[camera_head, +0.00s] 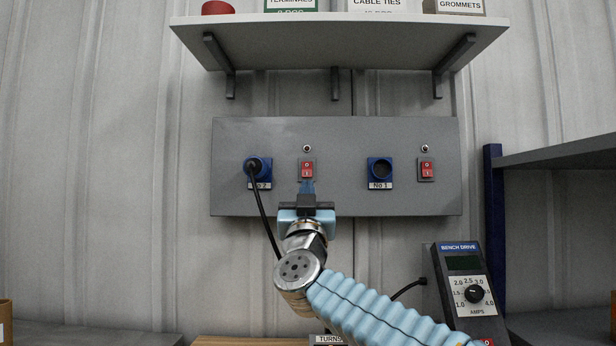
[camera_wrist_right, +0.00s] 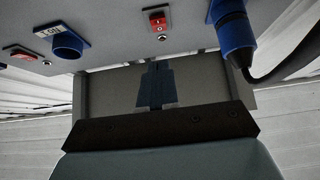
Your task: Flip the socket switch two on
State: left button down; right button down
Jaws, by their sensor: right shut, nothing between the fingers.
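The red rocker switch (camera_head: 307,168) beside the left socket sits on a grey wall panel (camera_head: 330,135). It also shows in the right wrist view (camera_wrist_right: 158,17). The left socket (camera_head: 262,164), whose label appears to read No 2, holds a blue plug with a black cable (camera_head: 265,215). My right gripper (camera_head: 307,187) points at the panel just below this switch, its narrow fingers shut and empty. Its fingertips (camera_wrist_right: 156,66) show beneath the switch in the wrist view; contact cannot be told. Which way the rocker is tipped is too small to tell. My left gripper is out of view.
An empty blue socket (camera_head: 380,168) labelled No 1 and its red switch (camera_head: 426,170) are on the panel's right. A shelf (camera_head: 330,50) with boxes overhangs the panel. A bench drive box (camera_head: 466,290) stands lower right.

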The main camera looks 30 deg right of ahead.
aim_at(308, 171)
jog(key=w+d+r, duration=0.1)
jog(key=w, duration=0.1)
jog(key=w+d+p, duration=0.1)
jog(key=w, duration=0.1)
jog(key=w+d+r+p, duration=0.1)
jog(key=shift+w+d+r, duration=0.3)
jog(key=shift+w+r, duration=0.05)
jog(key=shift+w, duration=0.05)
jog(key=shift+w+d+f, duration=0.1)
jog(key=shift+w+d, duration=0.15)
jog(key=shift+w, duration=0.2)
